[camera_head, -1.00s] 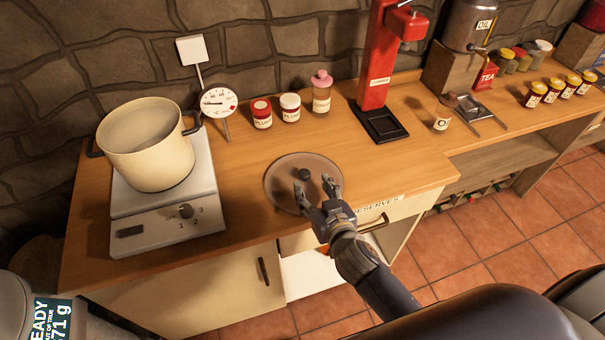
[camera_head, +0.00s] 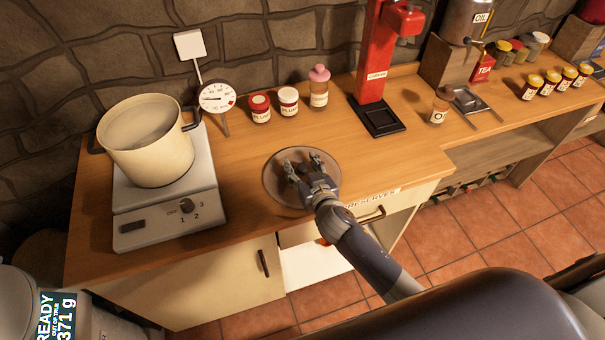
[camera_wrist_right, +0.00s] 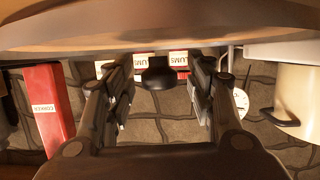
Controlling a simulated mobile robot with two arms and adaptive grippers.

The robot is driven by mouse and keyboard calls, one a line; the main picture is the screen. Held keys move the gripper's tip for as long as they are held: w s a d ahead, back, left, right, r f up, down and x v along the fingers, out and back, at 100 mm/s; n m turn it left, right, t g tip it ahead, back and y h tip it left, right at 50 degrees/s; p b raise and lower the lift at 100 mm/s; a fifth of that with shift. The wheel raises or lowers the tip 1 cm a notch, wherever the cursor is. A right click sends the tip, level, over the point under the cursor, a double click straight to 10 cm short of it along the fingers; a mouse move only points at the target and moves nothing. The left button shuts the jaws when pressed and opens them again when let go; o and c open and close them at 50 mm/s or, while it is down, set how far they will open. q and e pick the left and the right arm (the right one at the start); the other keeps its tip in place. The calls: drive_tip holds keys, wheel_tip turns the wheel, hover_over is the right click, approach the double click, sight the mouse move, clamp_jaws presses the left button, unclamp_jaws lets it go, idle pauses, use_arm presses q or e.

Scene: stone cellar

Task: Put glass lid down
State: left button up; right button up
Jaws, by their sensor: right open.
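The glass lid (camera_head: 272,188) is a round, see-through disc with a dark rim. It lies flat on the wooden counter, near the front edge, right of the hotplate. My right gripper (camera_head: 303,161) is open above the lid, with its fingers on either side of the dark knob. In the right wrist view the knob (camera_wrist_right: 158,76) sits between the two spread fingers (camera_wrist_right: 160,90), with a gap on each side. The cream pot (camera_head: 147,153) stands uncovered on the white hotplate (camera_head: 160,228) at the left. My left gripper is not in view.
A dial thermometer (camera_head: 214,97) stands beside the pot. Two red- and white-capped jars (camera_head: 260,108) and a pink-topped bottle (camera_head: 319,88) stand behind the lid. A red press (camera_head: 375,60) is farther right. The counter between lid and press is clear.

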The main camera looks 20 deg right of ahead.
clamp_jaws()
drive_tip(key=shift+r, duration=0.1)
